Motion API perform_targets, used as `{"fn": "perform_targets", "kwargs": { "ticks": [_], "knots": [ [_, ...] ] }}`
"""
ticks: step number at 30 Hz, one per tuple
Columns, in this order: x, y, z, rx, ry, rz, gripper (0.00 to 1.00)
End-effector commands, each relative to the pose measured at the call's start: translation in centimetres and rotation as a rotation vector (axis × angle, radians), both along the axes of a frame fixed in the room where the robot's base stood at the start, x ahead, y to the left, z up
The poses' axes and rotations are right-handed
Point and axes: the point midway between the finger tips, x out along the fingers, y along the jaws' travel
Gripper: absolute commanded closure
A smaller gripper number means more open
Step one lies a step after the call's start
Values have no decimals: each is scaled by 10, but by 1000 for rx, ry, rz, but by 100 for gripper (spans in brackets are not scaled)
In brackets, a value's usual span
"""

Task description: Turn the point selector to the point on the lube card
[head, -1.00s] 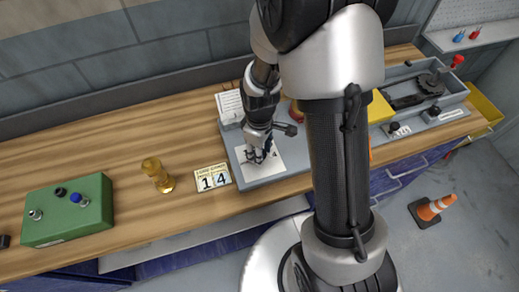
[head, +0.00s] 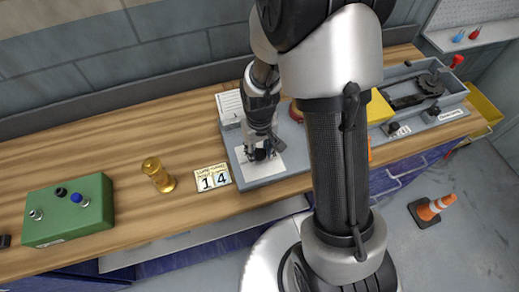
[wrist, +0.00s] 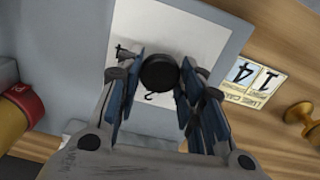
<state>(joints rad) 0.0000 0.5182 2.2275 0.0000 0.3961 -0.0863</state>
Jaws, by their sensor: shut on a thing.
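The point selector is a round black knob (wrist: 158,73) in front of a white dial plate (wrist: 190,30) on a grey panel. In the head view the white plate (head: 249,173) sits at the left end of the grey unit. My gripper (head: 262,150) is over it, pointing down. In the wrist view the fingers of my gripper (wrist: 160,88) stand on both sides of the knob and are shut on it. I cannot read the dial marks or the pointer. The lube card (head: 213,178) lies left of the panel and shows 1 and 4; it also shows in the wrist view (wrist: 252,80).
A green box with buttons (head: 68,212) is at far left. A white sheet (head: 229,105) stands behind the dial. A red part (wrist: 22,102) shows at the wrist view's left. The wooden bench between is clear.

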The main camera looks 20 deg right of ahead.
Motion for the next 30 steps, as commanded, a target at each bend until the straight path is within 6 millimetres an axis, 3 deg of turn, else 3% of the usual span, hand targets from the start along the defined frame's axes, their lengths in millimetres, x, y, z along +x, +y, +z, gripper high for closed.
{"fn": "perform_targets", "kwargs": {
  "ticks": [21,22,30],
  "knots": [
    [0,0,0,0,-1,-87,89],
    [0,0,0,0,-1,-87,64],
    [0,0,0,0,0,-86,46]
  ]
}}
